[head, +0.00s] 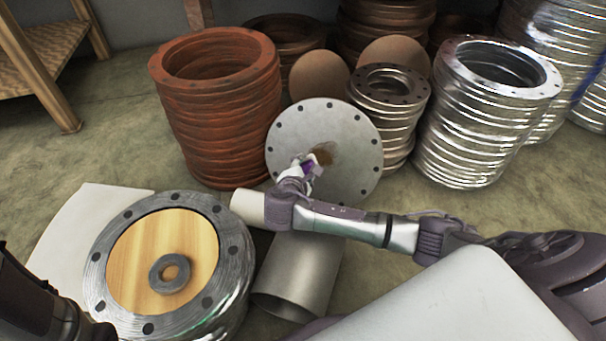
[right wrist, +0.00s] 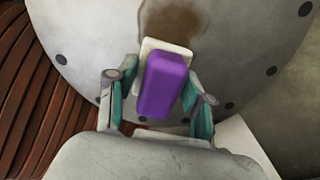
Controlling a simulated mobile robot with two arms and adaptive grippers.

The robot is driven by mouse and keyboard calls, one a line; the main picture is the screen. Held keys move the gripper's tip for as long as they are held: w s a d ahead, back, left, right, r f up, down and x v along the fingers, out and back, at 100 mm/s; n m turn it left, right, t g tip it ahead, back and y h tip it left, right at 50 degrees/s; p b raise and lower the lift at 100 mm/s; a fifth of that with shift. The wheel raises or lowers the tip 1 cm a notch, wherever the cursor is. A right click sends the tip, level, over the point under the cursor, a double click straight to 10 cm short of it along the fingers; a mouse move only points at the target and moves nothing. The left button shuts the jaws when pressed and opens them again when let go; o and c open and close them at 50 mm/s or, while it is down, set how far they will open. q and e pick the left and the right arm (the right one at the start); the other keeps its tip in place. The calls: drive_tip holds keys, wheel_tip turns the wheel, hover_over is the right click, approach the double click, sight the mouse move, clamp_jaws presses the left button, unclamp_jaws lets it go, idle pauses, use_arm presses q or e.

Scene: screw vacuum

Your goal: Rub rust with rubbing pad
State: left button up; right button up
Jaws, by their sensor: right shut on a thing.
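The rust patch (head: 321,157) is a brown stain on a pale round flange plate (head: 352,128) with dark bolt holes, which leans upright against stacked rings. My right gripper (head: 308,165) is in front of the plate's middle, shut on the rubbing pad, a purple block with a pale base. In the right wrist view the pad (right wrist: 166,85) sits between the two fingers (right wrist: 160,100), its far end at the lower edge of the rust (right wrist: 173,25). Whether the pad touches the plate is hard to tell. Part of my left arm shows at the lower left; its gripper cannot be made out.
Rusty red stacked rings (head: 215,120) stand left of the plate and shiny metal ones (head: 488,115) to the right. A flanged drum with a wooden top (head: 165,240) and a metal cylinder (head: 300,272) are in front. A wooden shelf (head: 35,70) stands at the upper left.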

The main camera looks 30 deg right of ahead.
drive_tip(key=shift+x, duration=1.05)
idle(0.5)
drive_tip(key=shift+r, duration=0.1)
